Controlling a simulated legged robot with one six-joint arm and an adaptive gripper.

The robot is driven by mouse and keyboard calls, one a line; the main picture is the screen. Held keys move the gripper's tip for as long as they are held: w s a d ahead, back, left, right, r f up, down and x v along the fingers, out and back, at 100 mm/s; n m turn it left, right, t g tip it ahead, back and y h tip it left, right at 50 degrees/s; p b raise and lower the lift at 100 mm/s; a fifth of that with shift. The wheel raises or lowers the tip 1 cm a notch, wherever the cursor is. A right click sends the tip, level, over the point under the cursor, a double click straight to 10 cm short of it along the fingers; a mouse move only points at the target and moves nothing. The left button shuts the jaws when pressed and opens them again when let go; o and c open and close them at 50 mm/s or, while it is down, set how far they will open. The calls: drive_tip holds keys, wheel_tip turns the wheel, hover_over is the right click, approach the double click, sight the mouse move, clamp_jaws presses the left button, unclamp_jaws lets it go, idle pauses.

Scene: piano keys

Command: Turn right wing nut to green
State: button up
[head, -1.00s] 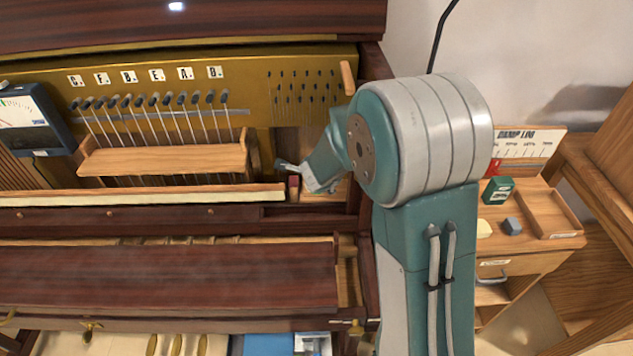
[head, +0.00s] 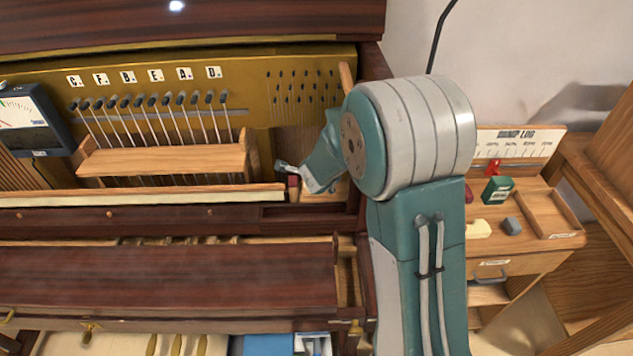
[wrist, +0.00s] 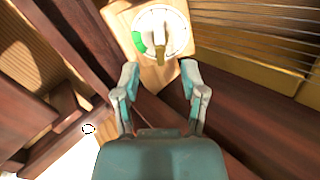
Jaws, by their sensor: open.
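The wing nut (wrist: 160,48) is brass and sits at the middle of a round white dial (wrist: 174,28) on a pale wooden block (wrist: 117,18) in the wrist view. Its near end points down the picture toward my gripper. A green patch (wrist: 139,41) lies on the left of the dial, apart from the wing nut. My gripper (wrist: 160,68) is open, its fingertips on either side of the wing nut's near end; whether they reach its depth I cannot tell. In the head view my gripper (head: 285,168) is small inside the piano's right end, and the dial is hidden.
A wooden rail (head: 165,160) with several hammers stands left of my gripper. A red block (head: 293,186) is close below it. Strings (wrist: 260,25) run right of the dial in the wrist view. A wooden side table (head: 525,240) with small items stands at right.

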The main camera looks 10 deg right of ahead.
drive_tip(key=shift+x, duration=3.1)
drive_tip(key=shift+s+a+r, duration=0.15)
drive_tip(key=shift+s+r, duration=0.25)
drive_tip(key=shift+r, duration=0.15)
clamp_jaws()
